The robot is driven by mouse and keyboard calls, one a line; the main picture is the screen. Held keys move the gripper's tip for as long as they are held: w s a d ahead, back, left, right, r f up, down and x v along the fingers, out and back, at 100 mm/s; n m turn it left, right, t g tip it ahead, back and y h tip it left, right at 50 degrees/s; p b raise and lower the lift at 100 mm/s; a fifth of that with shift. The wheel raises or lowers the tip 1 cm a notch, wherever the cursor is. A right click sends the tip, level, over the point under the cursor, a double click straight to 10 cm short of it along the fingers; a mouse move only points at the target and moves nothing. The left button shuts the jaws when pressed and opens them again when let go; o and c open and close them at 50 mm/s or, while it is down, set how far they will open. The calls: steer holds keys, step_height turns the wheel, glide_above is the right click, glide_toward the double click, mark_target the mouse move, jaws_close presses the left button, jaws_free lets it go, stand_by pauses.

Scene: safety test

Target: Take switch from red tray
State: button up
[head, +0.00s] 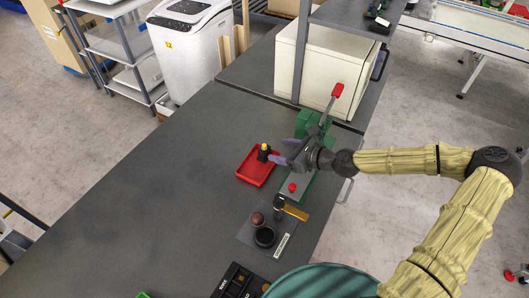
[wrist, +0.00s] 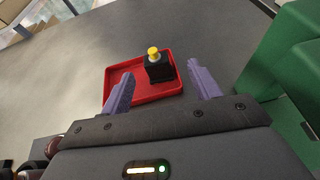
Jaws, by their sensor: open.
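The switch (head: 264,153) is a small black box with a yellow button on top. It stands upright in the right part of the shallow red tray (head: 247,176) on the dark table. My gripper (head: 279,152) is open, its two purple fingers apart, just right of the switch in the head view. In the wrist view the switch (wrist: 158,67) and the red tray (wrist: 117,72) lie ahead of the fingertips, and the switch shows between the two fingers of my gripper (wrist: 160,82). Nothing is between the fingers.
A green machine with a red-knobbed lever (head: 337,90) stands behind my gripper. Nearer are a red button (head: 292,187) on a green base, a hammer (head: 291,208) and a black round dish (head: 264,237). The table left of the tray is clear.

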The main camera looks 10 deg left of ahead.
mark_target(265, 148)
steer(key=shift+x, duration=0.85)
steer(key=shift+s+p+x, duration=0.15)
steer(key=shift+p+x, duration=0.05)
steer(key=shift+x, duration=1.1)
steer(key=shift+s+p+x, duration=0.15)
steer(key=shift+p+x, duration=0.05)
steer(key=shift+x, duration=1.1)
steer(key=shift+s+a, duration=0.1)
steer(key=c, duration=1.1)
